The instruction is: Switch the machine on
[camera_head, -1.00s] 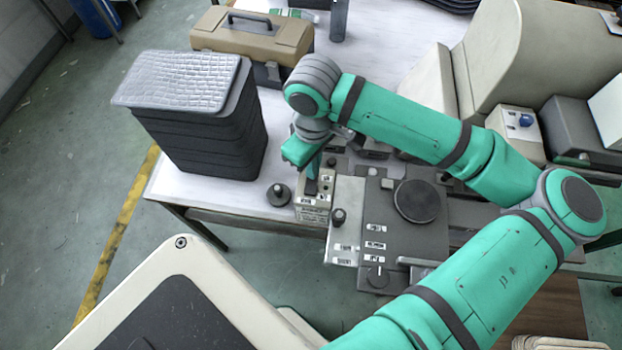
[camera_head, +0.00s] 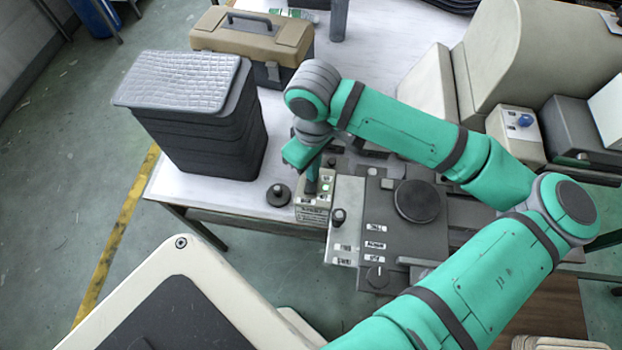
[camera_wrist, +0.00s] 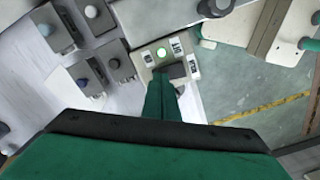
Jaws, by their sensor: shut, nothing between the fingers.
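A small beige switch box (camera_head: 313,207) stands at the front edge of the table, beside the grey machine (camera_head: 400,235). In the wrist view the box (camera_wrist: 148,53) shows a round lamp (camera_wrist: 161,52) glowing green, white labels and a dark switch (camera_wrist: 176,71). My gripper (camera_head: 311,188) is shut and empty, pointing down at the top of the box. In the wrist view its fingertips (camera_wrist: 163,82) are right at the dark switch and partly cover it. I cannot tell whether they touch it.
A black knob on a round base (camera_head: 278,195) stands just left of the box. A stack of dark trays (camera_head: 210,130) stands further left, with a tan toolbox (camera_head: 250,35) behind. Several other small control boxes (camera_wrist: 88,75) sit close by in the wrist view.

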